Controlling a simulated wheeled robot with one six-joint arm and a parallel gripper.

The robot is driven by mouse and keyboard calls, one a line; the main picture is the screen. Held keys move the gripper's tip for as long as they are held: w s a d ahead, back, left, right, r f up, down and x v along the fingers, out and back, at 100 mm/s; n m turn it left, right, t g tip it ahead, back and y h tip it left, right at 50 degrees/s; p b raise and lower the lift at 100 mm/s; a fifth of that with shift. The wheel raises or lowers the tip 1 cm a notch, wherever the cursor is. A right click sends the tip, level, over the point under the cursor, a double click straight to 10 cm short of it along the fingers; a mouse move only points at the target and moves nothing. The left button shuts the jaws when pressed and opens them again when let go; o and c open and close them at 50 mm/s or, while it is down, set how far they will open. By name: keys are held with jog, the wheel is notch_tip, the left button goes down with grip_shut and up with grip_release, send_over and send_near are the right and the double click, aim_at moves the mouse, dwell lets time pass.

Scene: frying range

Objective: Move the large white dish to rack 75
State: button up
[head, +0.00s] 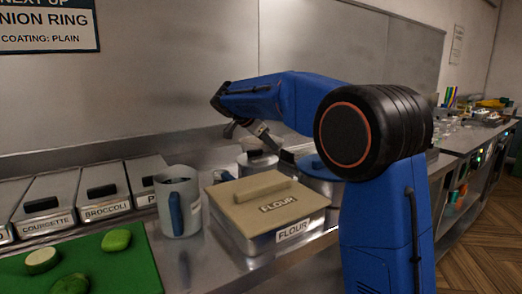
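I cannot make out a large white dish or a rack marked 75 in the head view. My gripper (262,136) hangs below the bent wrist of my blue arm, over the back of the counter. It is small and partly hidden by my arm and the pots, so I cannot tell whether its fingers are open or shut. I see no dish in it.
A lidded flour box (232,208), a grey mug (178,203) and a green board (125,268) with green vegetables crowd the front. Labelled bins (104,191) line the left. Lidded metal pots (257,165) stand behind the flour box. Wooden floor (480,255) is clear at right.

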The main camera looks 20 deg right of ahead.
jog(key=shift+d+f, duration=0.1)
jog(key=shift+f, duration=0.7)
grip_shut()
jog(key=r, duration=0.9)
jog(key=shift+w+r, duration=0.2)
jog(key=shift+r, duration=4.05)
jog(key=shift+f, duration=3.45)
